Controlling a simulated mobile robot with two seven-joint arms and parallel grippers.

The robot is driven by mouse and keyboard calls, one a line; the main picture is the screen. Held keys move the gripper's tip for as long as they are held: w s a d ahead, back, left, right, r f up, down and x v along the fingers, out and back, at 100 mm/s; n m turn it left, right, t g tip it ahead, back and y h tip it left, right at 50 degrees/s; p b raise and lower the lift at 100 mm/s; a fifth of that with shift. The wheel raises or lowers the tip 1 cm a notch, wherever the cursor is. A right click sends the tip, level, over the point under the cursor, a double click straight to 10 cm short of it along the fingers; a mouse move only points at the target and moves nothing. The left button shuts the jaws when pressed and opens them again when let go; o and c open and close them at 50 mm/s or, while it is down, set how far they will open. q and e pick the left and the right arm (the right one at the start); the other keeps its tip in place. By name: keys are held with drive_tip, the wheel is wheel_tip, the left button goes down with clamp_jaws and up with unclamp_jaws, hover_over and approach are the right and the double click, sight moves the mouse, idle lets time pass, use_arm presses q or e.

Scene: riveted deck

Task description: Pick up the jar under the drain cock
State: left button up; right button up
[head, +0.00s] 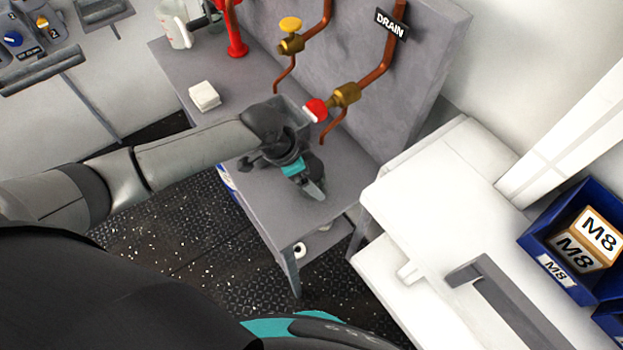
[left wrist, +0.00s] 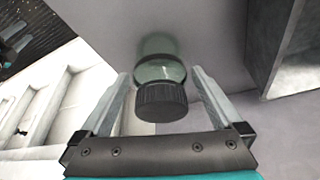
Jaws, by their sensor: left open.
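The drain cock (head: 345,95) is brass with a red handle. It sits on a copper pipe below a DRAIN label (head: 391,23), and its spout bends down over the grey bench. The jar (left wrist: 158,70) shows in the left wrist view, with greenish clear glass and a dark ribbed lid (left wrist: 160,101) facing the camera. In the head view I cannot make it out behind my arm and gripper. My left gripper (head: 314,190) is over the bench, open, also in the left wrist view (left wrist: 158,75). Its fingers are on either side of the jar; contact cannot be told. My right gripper is not in view.
A second brass cock with a yellow handle (head: 290,25) and a red pipe (head: 235,38) stand further left. A white folded cloth (head: 204,96) and a jug (head: 175,27) are on the bench. A white worktop (head: 440,180) and blue bin (head: 535,235) are at right.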

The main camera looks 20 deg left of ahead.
use_arm(q)
drive_tip(key=shift+f, duration=0.25)
drive_tip(key=shift+c, duration=0.4)
drive_tip(key=c, duration=1.3)
